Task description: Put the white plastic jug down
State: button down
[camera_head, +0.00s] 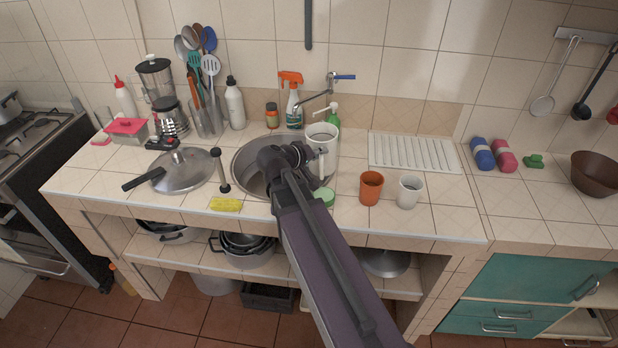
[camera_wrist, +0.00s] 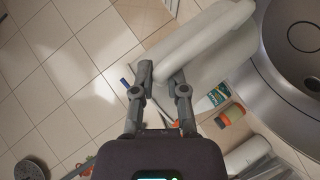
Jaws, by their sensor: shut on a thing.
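The white plastic jug (camera_head: 327,158) is near the right side of the sink in the head view, upright or nearly so, with its open top showing. My gripper (camera_head: 300,155) is at its left side, partly hidden by my own arm. In the wrist view the jug (camera_wrist: 217,57) fills the upper middle, and my gripper (camera_wrist: 162,76) is shut on its handle. The jug's base is partly hidden, so I cannot tell whether it touches the counter.
The round metal sink (camera_head: 240,168) lies left of the jug. An orange cup (camera_head: 371,188) and a white cup (camera_head: 410,191) stand to the right. The ribbed drainboard (camera_head: 412,152) is bare. A yellow sponge (camera_head: 226,204) lies at the front. Free tiles lie right of the cups.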

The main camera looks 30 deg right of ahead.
jog(key=shift+a, duration=0.1)
jog(key=w+a+f+b, duration=0.1)
jog(key=w+a, duration=0.1)
jog(key=w, duration=0.7)
jog(key=w+a+f+m+g+b, duration=0.1)
jog(key=w+a+f, duration=0.1)
jog(key=w, duration=0.8)
jog(key=shift+a+g, duration=0.25)
jog(key=shift+g, duration=0.05)
jog(key=shift+f, duration=0.1)
jog(key=d+f+b, duration=0.2)
jog(key=f+b, duration=0.4)
jog(key=b, duration=0.1)
jog(key=s+d+f+b, duration=0.1)
jog(key=f+b, duration=0.6)
jog(key=shift+s+d+f, duration=0.25)
jog(key=shift+d+f, duration=0.05)
jog(key=shift+d, duration=0.1)
